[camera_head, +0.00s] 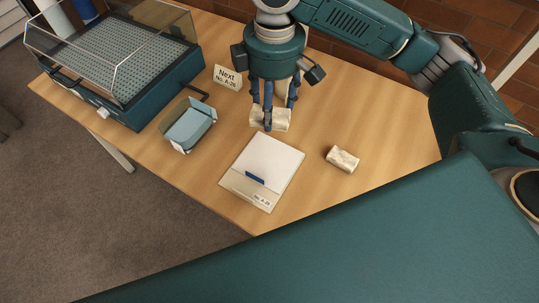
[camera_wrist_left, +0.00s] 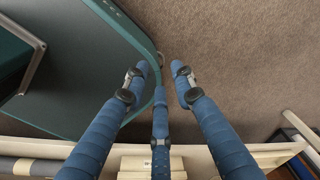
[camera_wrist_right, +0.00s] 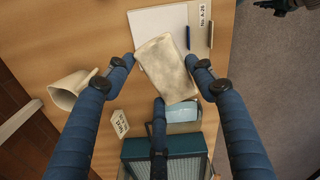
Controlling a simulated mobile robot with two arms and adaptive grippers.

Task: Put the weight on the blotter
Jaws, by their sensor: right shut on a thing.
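My right gripper (camera_head: 268,122) is shut on a cream, mottled weight (camera_head: 284,122), which fills the space between its fingers in the right wrist view (camera_wrist_right: 166,72). It is just beyond the far edge of the pale blotter (camera_head: 268,156); I cannot tell whether the weight touches the table. The blotter has a blue strip and a "No. In the right wrist view the blotter (camera_wrist_right: 150,24) is partly hidden by the weight. A second mottled block (camera_head: 342,159) lies right of the blotter. My left gripper (camera_wrist_left: 158,72) is open and empty above the carpet.
A light-blue open box (camera_head: 188,126) and a "Next No. A-28" sign (camera_head: 227,78) stand left of my right gripper. A teal perforated-top unit (camera_head: 120,60) fills the table's left end. A cream flared object (camera_wrist_right: 70,88) stands beside my right gripper.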

